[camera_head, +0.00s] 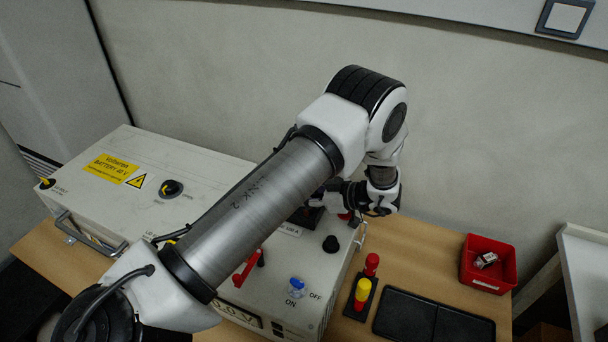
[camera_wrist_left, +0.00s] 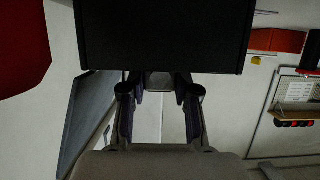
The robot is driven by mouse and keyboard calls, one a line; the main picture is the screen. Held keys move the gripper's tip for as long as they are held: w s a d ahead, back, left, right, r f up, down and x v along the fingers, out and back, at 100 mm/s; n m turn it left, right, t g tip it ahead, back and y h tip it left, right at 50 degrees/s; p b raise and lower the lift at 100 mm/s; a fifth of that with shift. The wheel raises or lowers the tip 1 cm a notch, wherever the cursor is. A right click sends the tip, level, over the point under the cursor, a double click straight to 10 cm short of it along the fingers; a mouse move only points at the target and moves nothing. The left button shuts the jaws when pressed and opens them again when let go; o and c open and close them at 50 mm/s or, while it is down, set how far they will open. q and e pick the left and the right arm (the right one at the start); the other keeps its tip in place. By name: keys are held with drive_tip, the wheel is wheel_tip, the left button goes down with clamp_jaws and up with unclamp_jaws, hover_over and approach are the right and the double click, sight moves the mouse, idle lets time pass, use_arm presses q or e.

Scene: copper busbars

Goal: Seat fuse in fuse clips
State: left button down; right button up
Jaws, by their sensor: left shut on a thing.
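My left gripper (camera_head: 340,195) is over the far right part of the grey test box (camera_head: 318,268), partly hidden by its own arm. The left wrist view shows its fingers (camera_wrist_left: 160,85) closed in around a small grey piece at the edge of a wide black block (camera_wrist_left: 160,35). I cannot tell exactly what this block is. A small pale and brown piece, possibly a fuse (camera_head: 487,259), lies in the red bin (camera_head: 470,272). The fuse clips are not visible; my arm covers much of the box. My right gripper is not in view.
A larger box with a yellow battery label (camera_head: 112,168) stands at the left. A red and yellow post stand (camera_head: 361,298) and a black two-part tray (camera_head: 405,315) lie right of the test box. A white-edged shelf (camera_head: 585,270) is at far right. Bare wood lies around the bin.

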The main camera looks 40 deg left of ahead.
use_arm(q)
drive_tip(key=shift+f, duration=0.2)
drive_tip(key=c, duration=0.8)
unclamp_jaws()
drive_tip(key=shift+o, duration=0.2)
wheel_tip(320, 180, up, 6)
drive_tip(key=p, duration=0.4)
